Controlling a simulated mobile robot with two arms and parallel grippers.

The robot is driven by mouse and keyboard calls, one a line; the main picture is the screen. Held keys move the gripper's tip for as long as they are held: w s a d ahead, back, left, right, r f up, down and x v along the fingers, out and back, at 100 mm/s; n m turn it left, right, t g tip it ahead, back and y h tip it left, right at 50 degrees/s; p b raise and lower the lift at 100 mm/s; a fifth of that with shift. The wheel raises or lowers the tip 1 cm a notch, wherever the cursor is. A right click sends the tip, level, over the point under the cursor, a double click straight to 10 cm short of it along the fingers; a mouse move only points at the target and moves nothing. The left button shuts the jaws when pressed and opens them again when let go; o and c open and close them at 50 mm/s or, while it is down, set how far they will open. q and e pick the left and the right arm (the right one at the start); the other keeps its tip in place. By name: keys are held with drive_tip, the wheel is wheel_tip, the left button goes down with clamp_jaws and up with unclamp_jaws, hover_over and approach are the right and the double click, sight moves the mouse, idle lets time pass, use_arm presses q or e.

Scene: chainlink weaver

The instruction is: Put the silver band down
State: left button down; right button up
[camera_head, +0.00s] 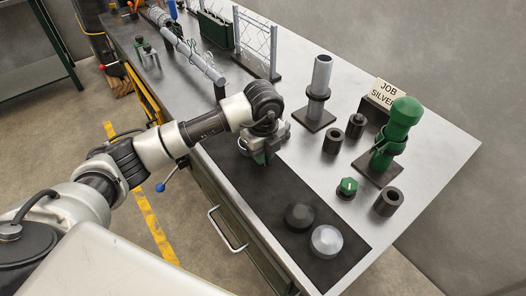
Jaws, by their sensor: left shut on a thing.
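My left gripper (261,154) is shut, pointing down over the back end of the dark mat (275,190) on the workbench. It holds a small thing, taken as the silver band (242,144); only a pale rim shows beside the jaws, and the rest is hidden by them. Some green shows at the jaw tips, too small to tell what it is. I cannot tell whether the held band touches the mat. My right gripper is not in view.
A dark disc (299,216) and a silver disc (326,241) lie at the mat's front end. To the right stand a silver post (320,77) with a dark ring, a green post (402,115), several dark cylinders, a green knob (347,187) and a "JOB SILVER" sign (382,93).

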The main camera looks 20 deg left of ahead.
use_arm(q)
drive_tip(key=c, duration=1.1)
unclamp_jaws()
wheel_tip(320, 180, up, 12)
drive_tip(key=shift+r+b, duration=0.1)
drive_tip(key=shift+b, duration=0.2)
